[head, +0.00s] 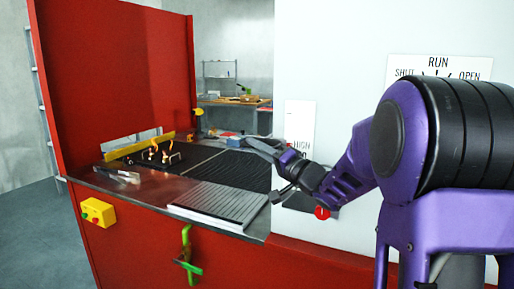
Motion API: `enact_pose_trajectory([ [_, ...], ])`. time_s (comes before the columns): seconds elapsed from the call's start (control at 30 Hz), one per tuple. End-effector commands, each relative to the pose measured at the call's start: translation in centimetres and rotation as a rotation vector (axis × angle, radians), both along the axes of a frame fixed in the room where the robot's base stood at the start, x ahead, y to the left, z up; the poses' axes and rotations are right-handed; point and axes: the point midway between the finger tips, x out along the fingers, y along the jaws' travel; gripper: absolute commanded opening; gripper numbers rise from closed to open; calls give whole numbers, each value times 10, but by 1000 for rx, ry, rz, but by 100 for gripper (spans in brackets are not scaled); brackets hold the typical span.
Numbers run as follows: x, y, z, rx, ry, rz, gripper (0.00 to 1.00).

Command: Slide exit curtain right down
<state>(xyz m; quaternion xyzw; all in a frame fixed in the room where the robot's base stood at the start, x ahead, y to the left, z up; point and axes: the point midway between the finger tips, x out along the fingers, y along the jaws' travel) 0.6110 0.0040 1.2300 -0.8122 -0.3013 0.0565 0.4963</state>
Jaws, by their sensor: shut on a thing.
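My gripper (262,147) reaches in from the right to the front edge of the opening in the white housing, above the dark mesh belt (238,168). It is shut on a small part there, which I take to be the exit curtain right. The gripper hides that part, and I cannot make out the curtain's outline or how low it hangs. A white label reading HIGH (299,128) is on the housing just right of the gripper.
A ridged grey plate (220,203) lies at the front of the metal deck. Small items (160,153) stand at the belt's left end. A yellow button box (98,212) and green handle (187,255) stick out from the red front. A red knob (322,212) sits below my wrist.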

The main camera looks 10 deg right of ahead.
Motion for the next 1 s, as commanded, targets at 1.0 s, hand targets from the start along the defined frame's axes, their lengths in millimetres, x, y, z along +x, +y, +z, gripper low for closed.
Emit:
enact_pose_trajectory([
  [1.0,0,0,-19,1,4,0,0],
])
